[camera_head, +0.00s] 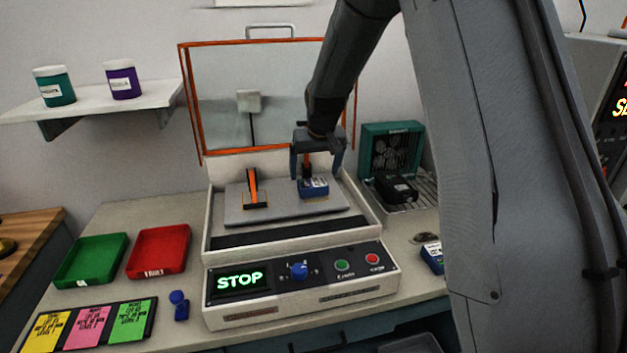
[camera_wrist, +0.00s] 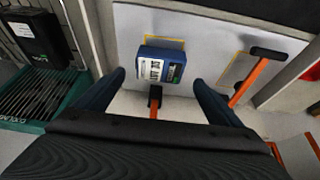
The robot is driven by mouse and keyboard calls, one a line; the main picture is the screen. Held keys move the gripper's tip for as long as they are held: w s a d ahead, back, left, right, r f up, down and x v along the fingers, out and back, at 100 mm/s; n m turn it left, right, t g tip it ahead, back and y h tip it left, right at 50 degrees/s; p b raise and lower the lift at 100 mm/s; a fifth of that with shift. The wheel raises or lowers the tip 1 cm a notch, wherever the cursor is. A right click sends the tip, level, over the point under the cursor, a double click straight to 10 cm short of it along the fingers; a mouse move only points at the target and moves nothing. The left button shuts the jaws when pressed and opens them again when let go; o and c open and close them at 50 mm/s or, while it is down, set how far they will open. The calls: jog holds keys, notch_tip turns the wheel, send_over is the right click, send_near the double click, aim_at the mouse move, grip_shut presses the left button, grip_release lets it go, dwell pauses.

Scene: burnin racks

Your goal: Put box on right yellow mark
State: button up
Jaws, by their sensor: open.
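A blue box with a white label (camera_head: 314,188) sits on the grey plate (camera_head: 285,211) of the test machine, at its right side. In the wrist view the box (camera_wrist: 160,66) covers most of a yellow mark (camera_wrist: 180,42), whose edge shows past it. My gripper (camera_head: 316,172) is open above the box, with its fingers on either side and gaps to both. A second yellow mark (camera_head: 256,206) lies to the left under an orange clamp (camera_head: 253,187); it holds no box. Another orange clamp (camera_wrist: 155,98) stands beside the box.
The clear, orange-framed lid (camera_head: 187,100) stands open behind. A green fan unit (camera_head: 391,150) and rack with a black box (camera_head: 396,188) are at right. Another blue box (camera_head: 432,257) lies on the bench. Green (camera_head: 91,261) and red (camera_head: 158,252) trays are left. The display (camera_head: 240,281) reads STOP.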

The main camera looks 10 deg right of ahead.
jog(key=shift+b+v, duration=0.95)
jog(key=shift+v, duration=2.7)
jog(key=s+f+g, duration=0.1)
jog(key=s+f, duration=0.2)
jog(key=s, duration=0.7)
jog(key=s+f+g, duration=0.1)
jog(key=s+f, duration=0.3)
jog(key=s, duration=0.6)
jog(key=s+f+g, duration=0.1)
jog(key=s+f, duration=0.3)
jog(key=s, duration=0.6)
jog(key=shift+s, duration=0.4)
jog(key=shift+a, duration=0.1)
